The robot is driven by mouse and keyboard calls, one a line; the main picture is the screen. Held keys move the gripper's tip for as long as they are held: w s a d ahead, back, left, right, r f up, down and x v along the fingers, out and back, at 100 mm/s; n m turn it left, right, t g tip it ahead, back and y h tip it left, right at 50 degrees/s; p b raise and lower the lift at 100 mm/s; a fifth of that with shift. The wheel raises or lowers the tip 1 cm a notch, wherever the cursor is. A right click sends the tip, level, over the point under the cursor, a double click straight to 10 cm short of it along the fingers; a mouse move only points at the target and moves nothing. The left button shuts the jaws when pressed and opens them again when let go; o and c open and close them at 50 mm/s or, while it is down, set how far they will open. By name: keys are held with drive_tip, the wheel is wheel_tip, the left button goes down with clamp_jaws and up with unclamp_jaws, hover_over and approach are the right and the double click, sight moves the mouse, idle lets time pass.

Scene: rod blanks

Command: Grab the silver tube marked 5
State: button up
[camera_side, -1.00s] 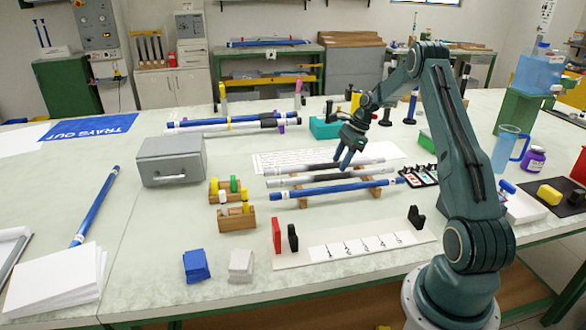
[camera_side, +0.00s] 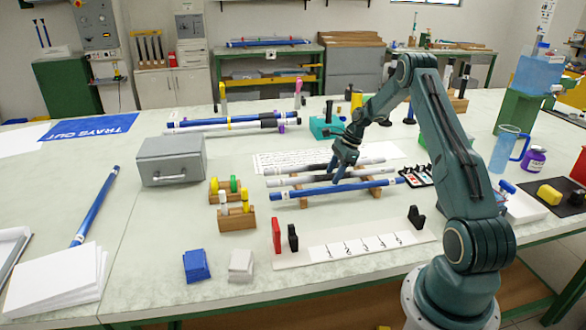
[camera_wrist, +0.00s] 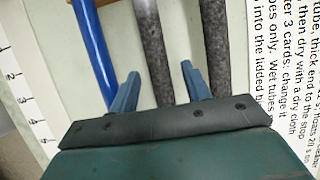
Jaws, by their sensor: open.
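Three tubes lie side by side on a wooden rack (camera_side: 376,190). The front one is blue (camera_side: 318,189). Behind it are the middle silver-grey tube (camera_side: 281,182) and the back grey tube (camera_side: 285,169), both part dark. In the wrist view, the middle tube (camera_wrist: 152,45) is speckled grey and runs between my fingers. The back tube (camera_wrist: 217,45) is right of them and the blue tube (camera_wrist: 90,45) left. No 5 is readable on any tube. My gripper (camera_side: 337,178) is open over the rack, and it also shows in the wrist view (camera_wrist: 160,86). Contact cannot be told.
A numbered strip (camera_side: 365,244) with a red block (camera_side: 277,235) and black blocks lies in front of the rack. A printed sheet (camera_side: 275,160) lies behind it. A grey metal box (camera_side: 172,160) and wooden peg blocks (camera_side: 236,220) stand left. More tubes lie behind.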

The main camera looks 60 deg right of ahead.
drive_tip(key=shift+c, duration=0.5)
clamp_jaws()
drive_tip(key=shift+r, duration=0.15)
wheel_tip(320, 180, up, 10)
idle(0.4)
idle(0.5)
